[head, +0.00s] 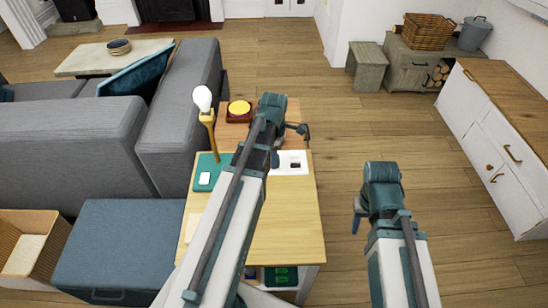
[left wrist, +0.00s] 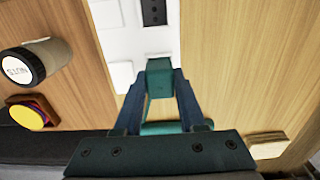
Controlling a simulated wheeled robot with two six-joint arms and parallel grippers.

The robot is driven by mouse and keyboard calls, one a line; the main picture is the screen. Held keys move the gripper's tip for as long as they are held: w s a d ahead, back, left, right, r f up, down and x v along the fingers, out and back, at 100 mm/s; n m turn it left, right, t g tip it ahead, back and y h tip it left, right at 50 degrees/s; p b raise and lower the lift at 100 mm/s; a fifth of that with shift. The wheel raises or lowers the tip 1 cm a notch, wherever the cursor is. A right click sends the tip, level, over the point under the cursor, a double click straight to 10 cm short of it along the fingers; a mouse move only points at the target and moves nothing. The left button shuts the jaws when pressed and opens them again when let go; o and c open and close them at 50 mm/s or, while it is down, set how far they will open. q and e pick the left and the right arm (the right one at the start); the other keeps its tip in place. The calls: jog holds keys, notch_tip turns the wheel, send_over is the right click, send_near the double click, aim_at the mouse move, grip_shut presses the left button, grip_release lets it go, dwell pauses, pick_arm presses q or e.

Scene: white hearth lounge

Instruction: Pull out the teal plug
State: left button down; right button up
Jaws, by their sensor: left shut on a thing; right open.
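In the left wrist view the teal plug (left wrist: 160,75) is held between the two fingers of my left gripper (left wrist: 160,90). It is in front of a white panel (left wrist: 112,18) with a dark socket strip (left wrist: 153,12) and pale square parts. I cannot tell whether the plug is seated in the panel or clear of it. In the head view my left gripper (head: 302,132) is over the far part of the wooden table, and the plug cannot be made out there. My right gripper (head: 358,214) is open and empty, off the table's right side.
The wooden table (head: 290,225) also bears a bulb lamp (head: 203,100), a teal mat (head: 217,164) and a yellow-topped red button (head: 240,108). A jar (left wrist: 35,62) shows in the wrist view. A grey sofa (head: 180,130) stands left.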

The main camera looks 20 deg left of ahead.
pick_arm(q)
jog(key=shift+r, duration=0.15)
jog(key=shift+r+p, duration=2.15)
jog(key=shift+p, duration=0.15)
